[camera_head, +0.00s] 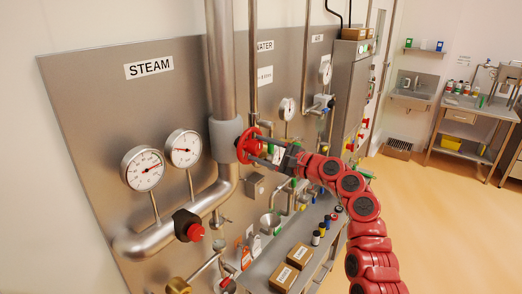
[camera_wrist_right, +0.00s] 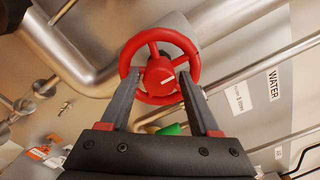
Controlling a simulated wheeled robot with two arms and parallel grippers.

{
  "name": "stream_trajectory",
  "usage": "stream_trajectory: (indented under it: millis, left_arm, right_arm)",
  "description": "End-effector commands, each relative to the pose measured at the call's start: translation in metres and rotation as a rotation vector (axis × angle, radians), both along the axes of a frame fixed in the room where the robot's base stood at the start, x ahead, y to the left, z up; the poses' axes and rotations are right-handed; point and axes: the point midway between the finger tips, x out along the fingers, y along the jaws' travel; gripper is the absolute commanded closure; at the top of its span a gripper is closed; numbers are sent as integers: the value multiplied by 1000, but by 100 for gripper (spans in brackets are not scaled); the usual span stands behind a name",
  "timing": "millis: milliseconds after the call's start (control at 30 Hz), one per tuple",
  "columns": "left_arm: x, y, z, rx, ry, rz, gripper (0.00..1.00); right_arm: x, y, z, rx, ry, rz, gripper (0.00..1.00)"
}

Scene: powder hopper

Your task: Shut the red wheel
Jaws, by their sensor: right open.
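The red wheel (camera_head: 243,152) is a spoked handwheel on the insulated part of the large steam pipe. In the right wrist view my right gripper (camera_wrist_right: 158,80) is open, with one finger on each side of the hub, overlapping the lower half of the wheel. I cannot tell whether the fingers touch the rim or spokes. My left gripper is not in view.
A black valve with a red knob (camera_head: 196,232) sits on the lower steam pipe (camera_head: 150,242). Two gauges (camera_head: 143,168) stand to the left. Below, a metal bench (camera_head: 262,272) holds boxes. Open floor (camera_head: 445,220) lies to the right.

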Motion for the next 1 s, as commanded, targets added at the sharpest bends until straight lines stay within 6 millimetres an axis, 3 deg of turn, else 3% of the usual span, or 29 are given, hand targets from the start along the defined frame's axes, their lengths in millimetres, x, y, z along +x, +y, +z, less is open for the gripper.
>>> stream_trajectory:
  millis: [267, 700, 1000]
  left_arm:
    - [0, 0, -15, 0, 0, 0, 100]
    - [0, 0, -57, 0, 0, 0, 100]
    - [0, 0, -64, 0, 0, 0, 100]
  right_arm:
    - [-17, -25, -3, 1, -4, -4, 38]
    - [-82, -117, -4, 0, -3, -6, 38]
    - [-101, -141, -1, 1, 1, -3, 38]
